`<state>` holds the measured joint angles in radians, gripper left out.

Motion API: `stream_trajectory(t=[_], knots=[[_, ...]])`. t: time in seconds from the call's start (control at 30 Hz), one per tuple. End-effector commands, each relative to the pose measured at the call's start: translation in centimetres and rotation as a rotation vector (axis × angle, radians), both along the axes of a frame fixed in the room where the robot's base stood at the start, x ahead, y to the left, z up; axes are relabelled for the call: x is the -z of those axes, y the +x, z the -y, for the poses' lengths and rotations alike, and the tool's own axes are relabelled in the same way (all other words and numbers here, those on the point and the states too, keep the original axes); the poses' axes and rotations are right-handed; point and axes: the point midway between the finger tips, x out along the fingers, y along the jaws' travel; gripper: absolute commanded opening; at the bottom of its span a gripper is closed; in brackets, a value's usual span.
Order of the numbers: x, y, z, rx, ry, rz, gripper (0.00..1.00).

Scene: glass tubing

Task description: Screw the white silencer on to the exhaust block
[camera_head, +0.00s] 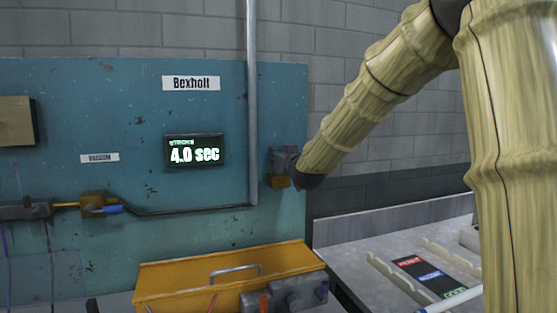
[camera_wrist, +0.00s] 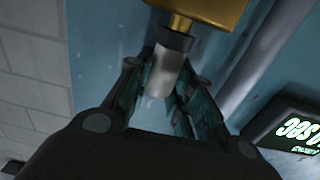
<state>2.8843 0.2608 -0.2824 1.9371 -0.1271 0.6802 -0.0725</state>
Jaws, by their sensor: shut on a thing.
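The exhaust block (camera_wrist: 212,14) is a brass-coloured block at the top of the wrist view, with a dark collar (camera_wrist: 176,38) on its near side. The white silencer (camera_wrist: 166,72) is a short pale cylinder in line with this collar and appears to meet it. Whether its thread is engaged cannot be seen. My gripper (camera_wrist: 166,88) has one finger on each side of the silencer and is shut on it. In the head view, the brass block (camera_head: 279,182) shows at the panel's right edge, beside the dark end of my arm; the silencer cannot be made out there.
A grey vertical pipe (camera_head: 252,100) runs close left of the block. A lit display (camera_head: 194,151) reads 4.0 sec on the blue panel (camera_head: 120,110). A yellow toolbox (camera_head: 165,278) stands below. A grey bench (camera_head: 345,240) with a labelled strip (camera_head: 431,277) lies right.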

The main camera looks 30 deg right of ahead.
Motion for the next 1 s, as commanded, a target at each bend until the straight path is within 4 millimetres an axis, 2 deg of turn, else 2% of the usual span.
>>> stream_trajectory(t=[0.33,0.67,0.7,0.77,0.8,1.0], knots=[[0.06,0.01,0.01,0.108,-0.001,-0.001,0.0],[-0.01,-0.01,0.02,0.119,0.001,0.0,0.0],[-0.01,-0.01,0.02,0.119,0.001,0.0,0.29],[-0.01,0.0,0.01,0.119,0.001,0.0,0.4],[-0.01,0.0,0.01,0.119,0.001,0.0,0.44],[-0.01,0.03,-0.03,0.118,0.001,0.0,0.44]])
